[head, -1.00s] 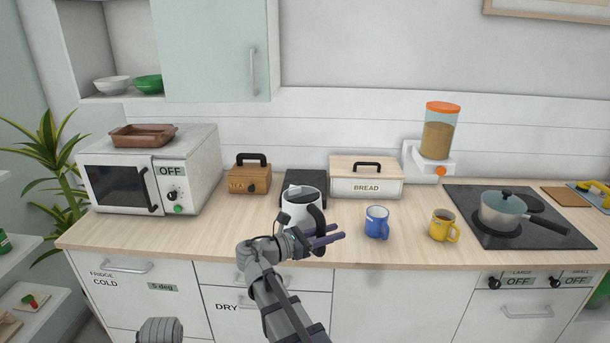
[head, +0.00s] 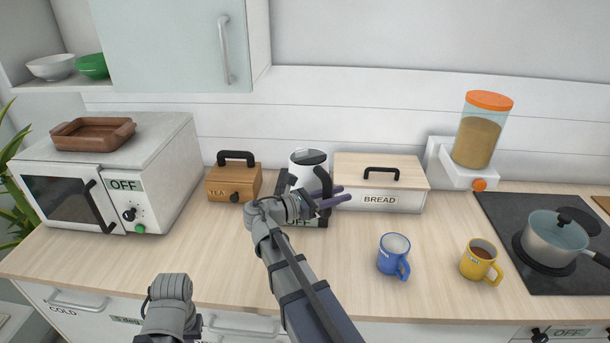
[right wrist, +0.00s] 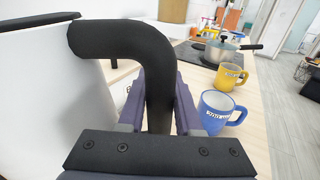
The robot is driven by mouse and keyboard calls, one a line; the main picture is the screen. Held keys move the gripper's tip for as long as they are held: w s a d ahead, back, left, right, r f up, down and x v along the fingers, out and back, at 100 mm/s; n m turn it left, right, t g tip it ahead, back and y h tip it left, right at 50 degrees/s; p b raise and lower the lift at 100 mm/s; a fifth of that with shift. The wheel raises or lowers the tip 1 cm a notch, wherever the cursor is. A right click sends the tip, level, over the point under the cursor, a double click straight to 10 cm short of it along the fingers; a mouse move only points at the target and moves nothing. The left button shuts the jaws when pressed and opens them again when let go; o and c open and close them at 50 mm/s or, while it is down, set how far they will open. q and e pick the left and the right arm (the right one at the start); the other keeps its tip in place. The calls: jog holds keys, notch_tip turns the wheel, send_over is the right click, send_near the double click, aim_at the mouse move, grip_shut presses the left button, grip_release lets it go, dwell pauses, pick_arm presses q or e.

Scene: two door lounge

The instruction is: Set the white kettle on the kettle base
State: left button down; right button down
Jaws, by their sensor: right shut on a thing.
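The white kettle (head: 310,157) is at the back of the counter in the head view, between the tea box and the bread box. My right gripper (head: 332,197) is shut on its black handle (head: 323,181). The handle also shows between the fingers in the right wrist view (right wrist: 157,95), with the white body (right wrist: 50,100) at left. The dark kettle base (head: 318,221), with an OFF label, is under the kettle and mostly hidden by my right arm. I cannot tell whether the kettle touches it. The kettle looks about upright. My left gripper is not in view.
The tea box (head: 232,183) stands close on the left, the bread box (head: 378,186) close on the right. A blue mug (head: 392,255) and a yellow mug (head: 480,262) stand front right. The counter's front left is clear.

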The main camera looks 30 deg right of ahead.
jog(key=w+d+r+n+t+p, duration=0.1)
jog(key=w+d+r+t+p, duration=0.2)
jog(key=w, duration=0.5)
jog(key=w+d+r+n+t+p, duration=0.25)
jog(key=w+d, duration=0.25)
jog(key=w, duration=0.3)
jog(key=shift+m+g+y, duration=0.3)
jog(key=shift+m+g, duration=0.15)
notch_tip(320, 180, down, 6)
jog(key=b, duration=0.5)
jog(key=shift+w+d+r+b, duration=0.1)
jog(key=shift+d+r+b, duration=0.1)
jog(key=shift+b, duration=0.2)
notch_tip(320, 180, down, 4)
jog(key=b, duration=0.3)
jog(key=shift+r+b, duration=0.2)
jog(key=shift+b, duration=0.1)
jog(key=shift+f, duration=0.1)
jog(key=c, duration=0.6)
grip_release()
jog(key=v, duration=1.2)
jog(key=shift+a+p, duration=0.1)
jog(key=shift+p, duration=0.2)
